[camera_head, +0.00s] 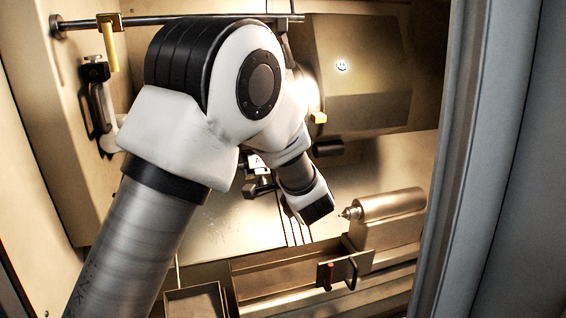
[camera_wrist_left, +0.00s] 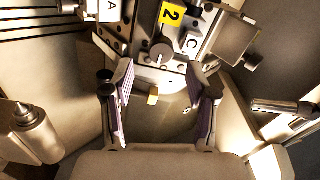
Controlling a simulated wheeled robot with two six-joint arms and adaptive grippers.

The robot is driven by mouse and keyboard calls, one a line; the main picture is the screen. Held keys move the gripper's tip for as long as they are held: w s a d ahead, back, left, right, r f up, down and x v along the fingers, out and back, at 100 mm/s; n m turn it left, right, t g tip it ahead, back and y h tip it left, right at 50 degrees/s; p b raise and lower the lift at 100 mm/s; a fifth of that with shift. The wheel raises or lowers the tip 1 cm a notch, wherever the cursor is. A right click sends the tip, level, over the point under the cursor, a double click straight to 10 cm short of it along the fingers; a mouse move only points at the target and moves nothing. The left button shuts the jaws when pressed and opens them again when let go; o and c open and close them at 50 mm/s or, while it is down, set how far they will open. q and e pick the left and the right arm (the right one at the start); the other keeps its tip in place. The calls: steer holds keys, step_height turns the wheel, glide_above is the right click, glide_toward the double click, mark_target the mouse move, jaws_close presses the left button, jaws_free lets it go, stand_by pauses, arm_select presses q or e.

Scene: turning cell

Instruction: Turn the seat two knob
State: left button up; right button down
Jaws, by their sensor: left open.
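In the left wrist view, a yellow tag marked 2 (camera_wrist_left: 171,14) sits on the metal tool block. Just below it is a round grey knob (camera_wrist_left: 162,51) with a dark slot or bar on its face. My left gripper (camera_wrist_left: 161,78) is open and empty. Its two fingers point towards the block, one on either side of the knob's line, and the knob lies beyond the fingertips, apart from them. In the head view my left arm covers most of the tool block, and I cannot make out the knob there.
White tags A (camera_wrist_left: 110,9) and C (camera_wrist_left: 192,43) mark neighbouring seats. Another knob (camera_wrist_left: 252,62) sticks out at the block's right. A tailstock with a pointed centre (camera_head: 390,204) stands at the right of the machine. The door frame (camera_head: 462,150) bounds the opening on the right.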

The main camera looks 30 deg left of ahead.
arm_select(q)
steer(key=v, duration=0.7)
steer(key=shift+s+d, duration=0.15)
steer(key=shift+d, duration=0.05)
